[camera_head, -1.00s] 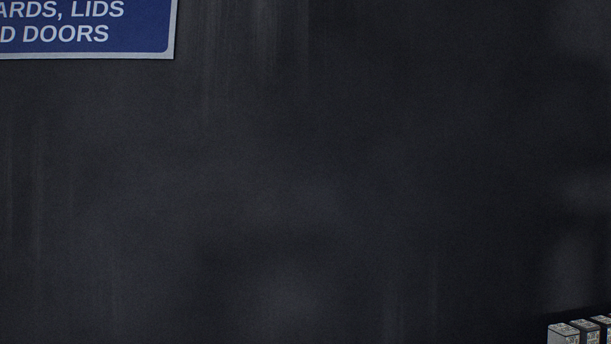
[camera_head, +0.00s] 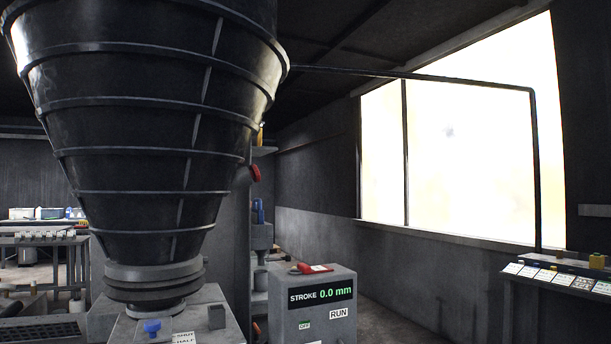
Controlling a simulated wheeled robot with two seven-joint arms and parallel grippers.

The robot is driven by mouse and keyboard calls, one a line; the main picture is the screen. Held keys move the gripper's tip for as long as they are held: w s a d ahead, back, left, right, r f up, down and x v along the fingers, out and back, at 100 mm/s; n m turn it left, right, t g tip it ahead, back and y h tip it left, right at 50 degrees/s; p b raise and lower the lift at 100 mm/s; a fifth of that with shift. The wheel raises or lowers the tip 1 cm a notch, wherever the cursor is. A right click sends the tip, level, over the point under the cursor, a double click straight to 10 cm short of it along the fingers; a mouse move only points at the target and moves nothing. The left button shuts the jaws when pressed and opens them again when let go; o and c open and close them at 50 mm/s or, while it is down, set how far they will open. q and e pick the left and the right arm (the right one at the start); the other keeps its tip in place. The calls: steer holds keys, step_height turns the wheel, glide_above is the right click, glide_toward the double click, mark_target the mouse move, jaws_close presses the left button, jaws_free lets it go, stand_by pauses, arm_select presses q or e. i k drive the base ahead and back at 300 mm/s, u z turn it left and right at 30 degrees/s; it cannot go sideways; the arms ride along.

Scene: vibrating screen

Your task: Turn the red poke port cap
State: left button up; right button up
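A large dark ribbed hopper cone (camera_head: 140,120) fills the left of the head view. A small red part (camera_head: 255,173) shows beside the cone's right edge and looks like the red poke port cap. It is small and seen from the side, so I cannot tell its turned position. A blue knob (camera_head: 152,327) sits on the grey housing below the cone. Neither of my grippers is in view.
A grey control box (camera_head: 310,310) reading "STROKE 0.0 mm" stands right of the hopper, with a red item (camera_head: 308,268) on top. A bench with several cards (camera_head: 547,275) stands at the far right. Dark floor shows between them.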

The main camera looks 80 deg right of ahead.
mark_target(255, 174)
steer(key=z, duration=2.8)
